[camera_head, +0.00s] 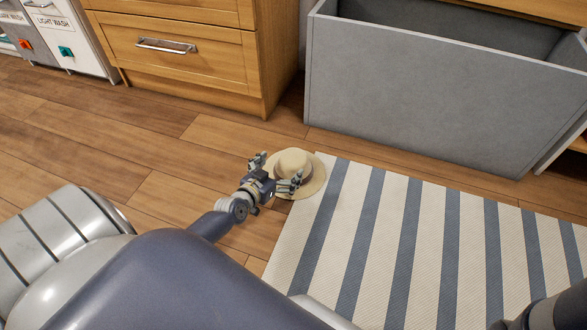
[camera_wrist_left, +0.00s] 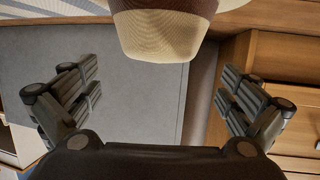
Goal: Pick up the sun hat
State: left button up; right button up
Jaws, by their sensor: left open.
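The sun hat (camera_head: 294,165) is cream with a round crown and a wide brim. In the head view it lies at the left corner of the striped rug, beside the wood floor. My left gripper (camera_head: 276,172) is open, with its fingers at the near side of the hat. In the left wrist view the hat (camera_wrist_left: 160,32) shows at the top middle, with a brown band at its crown. The open fingers of the left gripper (camera_wrist_left: 160,100) stand wide to either side below it, and nothing is between them. I cannot tell whether a finger touches the brim.
A striped blue and cream rug (camera_head: 400,235) covers the floor at right. A grey bin (camera_head: 430,90) stands behind it. Wood floor (camera_head: 150,135) is clear at left.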

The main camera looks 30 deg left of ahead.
aim_at(292, 158)
pick_arm(q)
jog(key=shift+b+x, duration=0.3)
jog(key=shift+x, duration=0.7)
jog(key=b+x, duration=0.3)
jog(key=x, duration=0.1)
jog(key=shift+w+f, duration=0.25)
jog(key=shift+w+b, duration=0.35)
jog(key=c, duration=1.3)
jog(key=shift+r, duration=0.1)
jog(key=shift+c, duration=0.2)
